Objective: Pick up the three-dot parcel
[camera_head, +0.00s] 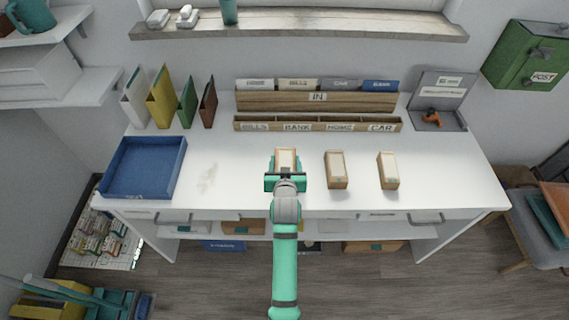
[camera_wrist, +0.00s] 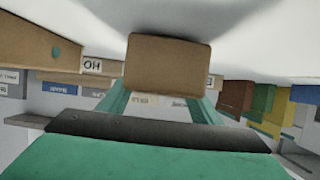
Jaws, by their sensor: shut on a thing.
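Three small tan parcels are in a row on the white desk in the head view: a left one (camera_head: 286,157), a middle one (camera_head: 336,170) and a right one (camera_head: 388,171). My gripper (camera_head: 286,180) is shut on the left parcel, which also shows between the teal fingers in the wrist view (camera_wrist: 167,66). Its visible brown face there is plain, and I see no dots on it. Whether it touches the desk is unclear. Another parcel (camera_wrist: 35,48) in the wrist view bears a teal dot. Dot counts cannot be read in the head view.
A blue tray (camera_head: 178,170) stands at the desk's left. Coloured folders (camera_head: 160,100) stand at the back left. The desk between tray and gripper is clear apart from a faint stain.

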